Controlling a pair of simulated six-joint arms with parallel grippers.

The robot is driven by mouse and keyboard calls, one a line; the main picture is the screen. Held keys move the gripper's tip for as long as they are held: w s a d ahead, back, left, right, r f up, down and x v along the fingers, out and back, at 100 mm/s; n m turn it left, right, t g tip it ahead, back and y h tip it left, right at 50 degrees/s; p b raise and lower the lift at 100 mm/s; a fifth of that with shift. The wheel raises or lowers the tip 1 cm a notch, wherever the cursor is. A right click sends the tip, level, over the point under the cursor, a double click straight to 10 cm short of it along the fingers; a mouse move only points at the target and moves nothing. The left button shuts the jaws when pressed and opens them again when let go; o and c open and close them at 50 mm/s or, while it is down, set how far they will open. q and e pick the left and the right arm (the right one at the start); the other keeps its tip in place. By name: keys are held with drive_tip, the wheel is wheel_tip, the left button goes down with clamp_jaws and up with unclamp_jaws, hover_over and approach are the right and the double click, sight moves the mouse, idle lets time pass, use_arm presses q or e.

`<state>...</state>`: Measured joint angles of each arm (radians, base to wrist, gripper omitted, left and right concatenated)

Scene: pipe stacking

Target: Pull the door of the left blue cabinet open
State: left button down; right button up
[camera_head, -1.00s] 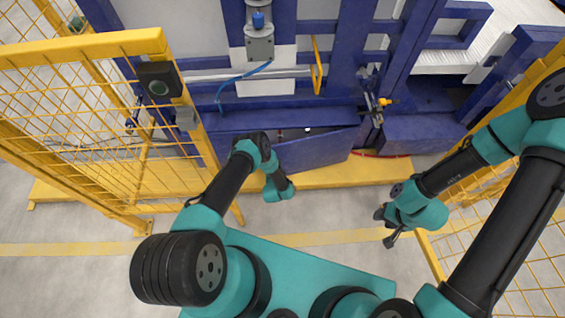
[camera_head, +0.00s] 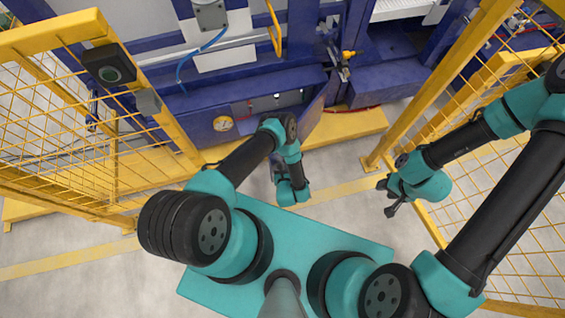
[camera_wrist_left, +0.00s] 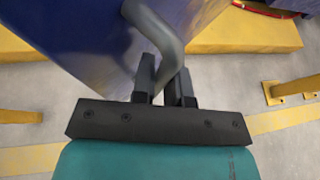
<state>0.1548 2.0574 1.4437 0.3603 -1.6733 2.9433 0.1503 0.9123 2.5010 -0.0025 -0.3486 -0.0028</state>
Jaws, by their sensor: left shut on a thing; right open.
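The left blue cabinet (camera_head: 190,122) is at the back, left of centre in the head view. Its door (camera_head: 313,117) stands swung out toward me on the cabinet's right side, and part of the inside shows. In the left wrist view the blue door panel (camera_wrist_left: 85,35) fills the upper left. A grey bent handle (camera_wrist_left: 158,28) comes off it and runs between the fingers of my left gripper (camera_wrist_left: 165,88), which is shut on it. In the head view my left arm partly hides the door and cabinet opening. My right gripper (camera_head: 390,197) is open and empty at the right, away from the cabinet.
A yellow mesh fence (camera_head: 75,115) stands on the left and another (camera_head: 485,165) on the right. A yellow floor platform (camera_head: 352,122) runs along the cabinets. A second blue cabinet (camera_head: 392,88) is further right. The floor in front is clear.

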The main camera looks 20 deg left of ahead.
use_arm(q)
drive_tip(key=shift+w+d, duration=0.1)
drive_tip(key=shift+d, duration=0.15)
drive_tip(key=c, duration=1.2)
unclamp_jaws()
drive_tip(key=shift+o, duration=0.2)
drive_tip(key=shift+a, duration=0.1)
